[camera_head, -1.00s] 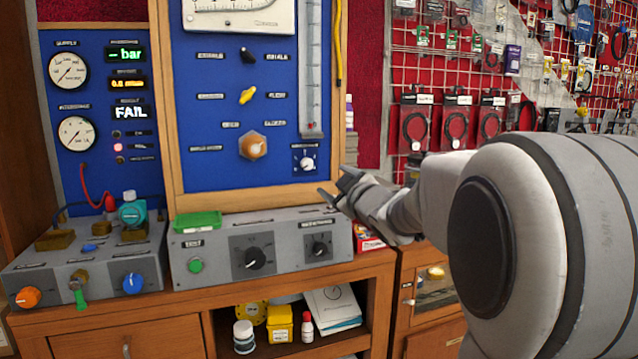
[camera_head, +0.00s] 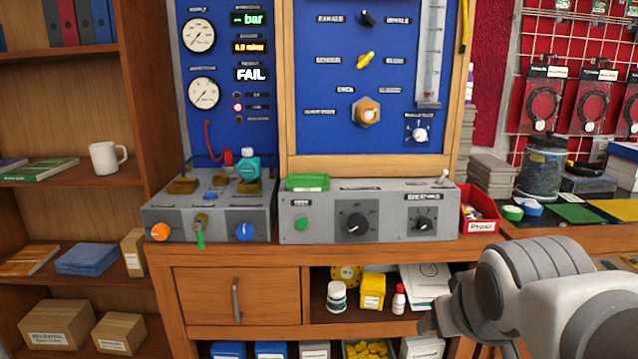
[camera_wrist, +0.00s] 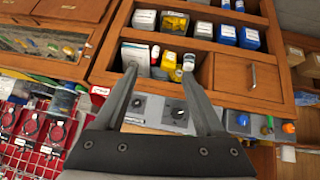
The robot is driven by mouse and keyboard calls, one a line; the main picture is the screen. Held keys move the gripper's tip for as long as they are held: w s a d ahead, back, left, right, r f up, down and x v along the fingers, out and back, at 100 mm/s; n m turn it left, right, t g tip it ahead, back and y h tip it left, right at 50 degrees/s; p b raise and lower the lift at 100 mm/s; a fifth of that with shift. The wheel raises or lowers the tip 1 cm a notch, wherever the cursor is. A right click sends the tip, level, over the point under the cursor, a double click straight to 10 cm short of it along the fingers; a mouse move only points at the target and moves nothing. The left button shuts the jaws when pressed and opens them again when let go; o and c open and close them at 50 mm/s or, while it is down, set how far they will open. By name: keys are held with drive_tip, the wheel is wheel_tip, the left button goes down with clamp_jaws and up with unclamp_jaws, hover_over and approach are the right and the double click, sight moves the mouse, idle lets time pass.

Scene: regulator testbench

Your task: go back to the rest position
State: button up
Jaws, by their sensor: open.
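My gripper shows in the wrist view (camera_wrist: 160,76) with its two fingers spread apart and nothing between them. In the camera_head view my arm comes in from the lower right, and the gripper end (camera_head: 434,322) is low, in front of the right side of the bench's open shelf (camera_head: 325,328). My arm partly hides the gripper there, so its fingers are hard to make out. The regulator test bench, with its blue panel (camera_head: 325,100) and grey control box (camera_head: 385,228), stands behind and to the left of the gripper.
The wooden drawer (camera_head: 215,305) and shelf with small bottles lie below the control box. A red bin (camera_head: 478,222) stands right of it. A bookcase with a white mug (camera_head: 105,158) is at left. A pegboard with packaged cables (camera_head: 540,103) is at right.

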drive_tip(key=s+a+f+g+y, duration=0.1)
drive_tip(key=s+a+f+g, duration=0.2)
drive_tip(key=s, duration=0.5)
wheel_tip(320, 180, up, 23)
drive_tip(key=t+p, duration=0.1)
drive_tip(key=p, duration=2.1)
drive_tip(key=shift+w+a+f+p, duration=0.15)
drive_tip(key=shift+w+p, duration=0.1)
drive_tip(key=shift+p, duration=0.05)
